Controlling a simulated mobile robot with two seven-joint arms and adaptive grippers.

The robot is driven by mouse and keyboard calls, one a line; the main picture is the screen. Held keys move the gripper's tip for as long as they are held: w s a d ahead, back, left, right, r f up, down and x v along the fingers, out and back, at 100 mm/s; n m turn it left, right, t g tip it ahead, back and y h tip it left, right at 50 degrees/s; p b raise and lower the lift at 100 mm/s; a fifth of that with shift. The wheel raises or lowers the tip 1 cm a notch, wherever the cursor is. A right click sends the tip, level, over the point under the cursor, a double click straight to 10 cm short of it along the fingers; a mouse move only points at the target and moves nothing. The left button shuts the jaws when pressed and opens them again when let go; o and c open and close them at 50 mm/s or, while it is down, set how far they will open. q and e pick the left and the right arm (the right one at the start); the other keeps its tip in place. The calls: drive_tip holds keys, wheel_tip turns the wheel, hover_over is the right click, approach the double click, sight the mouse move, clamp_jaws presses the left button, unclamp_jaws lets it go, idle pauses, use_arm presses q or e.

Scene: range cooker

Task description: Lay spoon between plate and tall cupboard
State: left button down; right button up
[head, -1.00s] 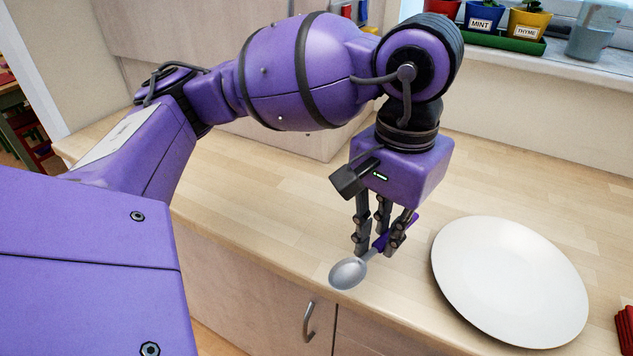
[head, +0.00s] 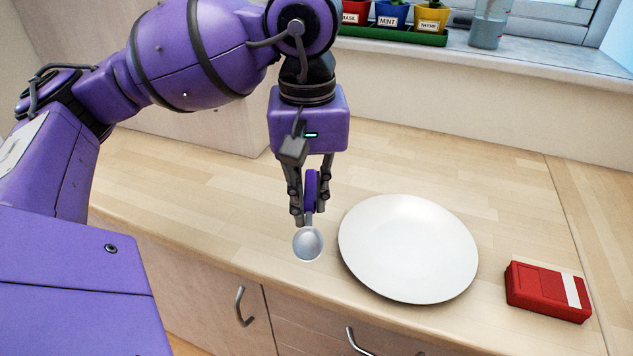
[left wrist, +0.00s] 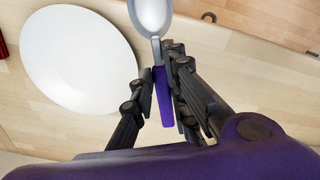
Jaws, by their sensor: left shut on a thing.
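The spoon has a grey metal bowl (head: 308,243) and a purple handle (left wrist: 163,97). My left gripper (head: 309,207) is shut on the handle, with the bowl pointing toward the counter's front edge. The spoon is left of the plate; the frames do not settle whether it touches the counter. The white round plate (head: 408,248) lies on the wooden counter and also shows in the left wrist view (left wrist: 78,58). The tall cupboard (head: 215,125) stands at the back left, partly hidden behind my left arm. My right gripper is not in view.
A red box (head: 548,291) with a white stripe lies right of the plate. Potted herbs in a green tray (head: 395,35) and a glass (head: 490,25) stand on the windowsill. The counter (head: 165,180) between the cupboard and the spoon is bare.

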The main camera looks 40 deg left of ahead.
use_arm(q)
drive_tip(key=w+a+f, duration=0.2)
drive_tip(key=w+a, duration=0.1)
drive_tip(key=shift+w+a, duration=0.1)
drive_tip(key=shift+a, duration=0.15)
drive_tip(key=w+a+f, duration=0.2)
drive_tip(key=f, duration=0.1)
drive_tip(key=w+a+f, duration=0.1)
drive_tip(key=f, duration=0.1)
drive_tip(key=shift+w, duration=0.3)
drive_tip(key=shift+w+a+f+p, duration=0.2)
drive_tip(key=shift+f+p, duration=0.1)
drive_tip(key=shift+f, duration=0.05)
drive_tip(key=shift+w+a+f, duration=0.1)
drive_tip(key=shift+f, duration=0.95)
drive_tip(key=shift+w+a+f, duration=0.1)
drive_tip(key=shift+f, duration=0.95)
drive_tip(key=c, duration=1.7)
unclamp_jaws()
wheel_tip(320, 180, up, 12)
drive_tip(key=shift+r, duration=0.25)
